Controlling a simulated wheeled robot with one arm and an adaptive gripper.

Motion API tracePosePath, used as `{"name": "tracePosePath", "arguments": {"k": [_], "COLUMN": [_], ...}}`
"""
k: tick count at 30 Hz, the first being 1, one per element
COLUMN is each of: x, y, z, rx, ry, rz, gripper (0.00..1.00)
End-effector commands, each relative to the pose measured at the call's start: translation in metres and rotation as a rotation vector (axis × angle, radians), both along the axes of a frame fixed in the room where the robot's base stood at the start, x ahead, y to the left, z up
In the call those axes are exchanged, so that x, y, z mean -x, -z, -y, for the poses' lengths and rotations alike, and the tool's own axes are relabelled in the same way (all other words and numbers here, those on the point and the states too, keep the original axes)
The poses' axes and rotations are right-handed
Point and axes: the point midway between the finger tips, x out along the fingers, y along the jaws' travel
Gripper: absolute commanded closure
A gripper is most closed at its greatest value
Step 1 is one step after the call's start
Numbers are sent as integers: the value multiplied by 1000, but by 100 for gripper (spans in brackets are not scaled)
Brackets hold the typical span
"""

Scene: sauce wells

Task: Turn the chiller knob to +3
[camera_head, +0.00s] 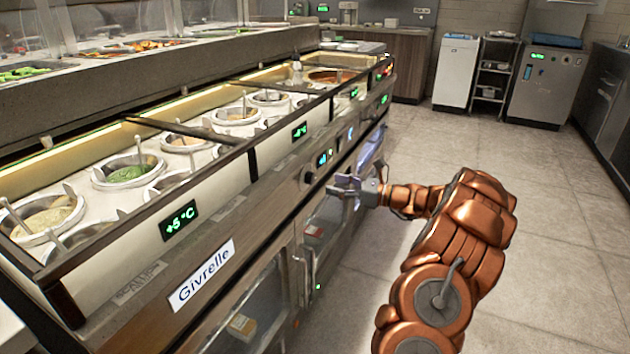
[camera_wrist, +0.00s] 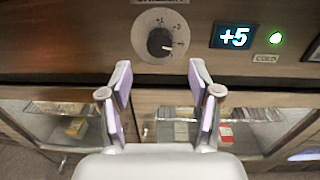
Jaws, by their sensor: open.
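In the wrist view, the dark round chiller knob (camera_wrist: 160,42) sits on a pale dial plate (camera_wrist: 143,26) with small marks around it. A light pointer line on the knob seems to point right and slightly down; the marks are too small to read surely. A blue display (camera_wrist: 234,36) right of it reads +5. My gripper (camera_wrist: 160,88) is open and empty, its two fingers spread below the knob and apart from it in the picture. In the head view, the knob (camera_head: 309,177) shows on the counter front, with my gripper (camera_head: 343,187) close to its right.
A green light (camera_wrist: 275,38) and a COLD label (camera_wrist: 267,58) are right of the display. Glass doors (camera_wrist: 60,125) lie below the panel. The head view shows sauce wells (camera_head: 130,172) on the counter, a green +5 °C display (camera_head: 179,221) and open floor (camera_head: 530,220) to the right.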

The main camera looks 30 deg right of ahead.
Motion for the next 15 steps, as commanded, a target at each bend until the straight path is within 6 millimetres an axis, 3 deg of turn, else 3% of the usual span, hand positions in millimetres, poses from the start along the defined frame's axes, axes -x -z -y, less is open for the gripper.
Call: {"name": "tracePosePath", "arguments": {"k": [9,15], "x": [-37,-48], "y": [2,1], "z": [-26,-34], "rx": [0,0], "ry": [-3,-3], "rz": [0,0], "gripper": [37,37]}}
